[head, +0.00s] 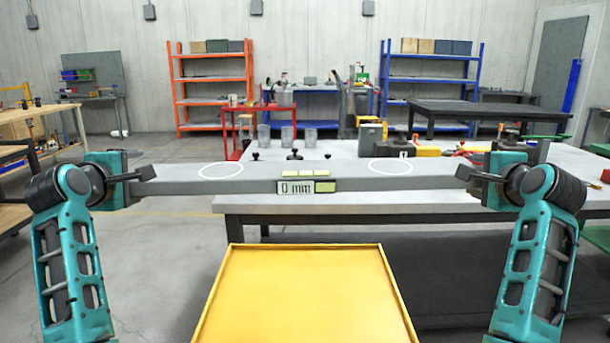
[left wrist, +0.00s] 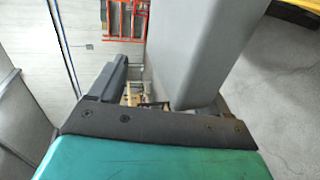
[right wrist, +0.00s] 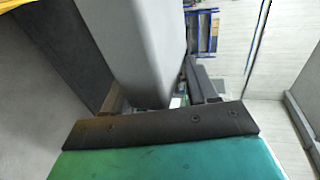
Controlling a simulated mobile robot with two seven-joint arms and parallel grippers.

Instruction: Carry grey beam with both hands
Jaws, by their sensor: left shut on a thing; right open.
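The grey beam (head: 235,185) lies crosswise and looks level in the head view. Its front carries a "0 mm" display (head: 296,187), and two white rings mark its top. My left gripper (head: 147,173) is shut on the beam's left end; the beam (left wrist: 195,45) also shows beside a finger in the left wrist view. My right gripper (head: 466,173) is at the beam's right end and is open, with the beam (right wrist: 140,45) beside its finger in the right wrist view. Whether that finger touches the beam is unclear. The beam hides what is directly beneath it.
A grey-topped table (head: 440,198) stands behind and right of the beam. Dark knobs (head: 295,155) show just behind the beam, and several clear cups (head: 287,136) stand further back. A yellow flat surface with a raised rim (head: 397,300) is low in front. Open floor (head: 165,255) is at left.

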